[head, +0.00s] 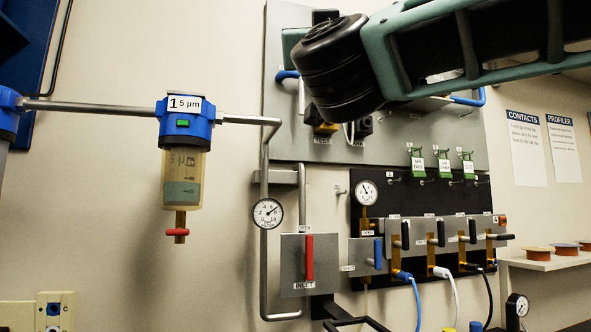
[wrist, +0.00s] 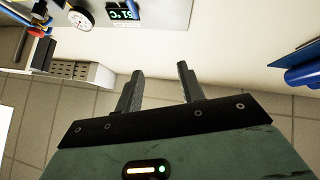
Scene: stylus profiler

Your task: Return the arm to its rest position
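My arm (head: 465,42) reaches in from the upper right of the head view, a green frame with a thick black joint at its left end. My gripper does not show clearly in the head view. In the wrist view my gripper (wrist: 158,90) has its two dark fingers apart with nothing between them. Bare wall and tiled floor lie beyond the fingertips.
A grey panel (head: 385,140) with valves and gauges stands behind my arm. A blue-topped filter (head: 184,120) hangs left on a pipe. A red inlet handle (head: 309,257) and several black levers sit lower. A shelf (head: 545,262) with discs is at right.

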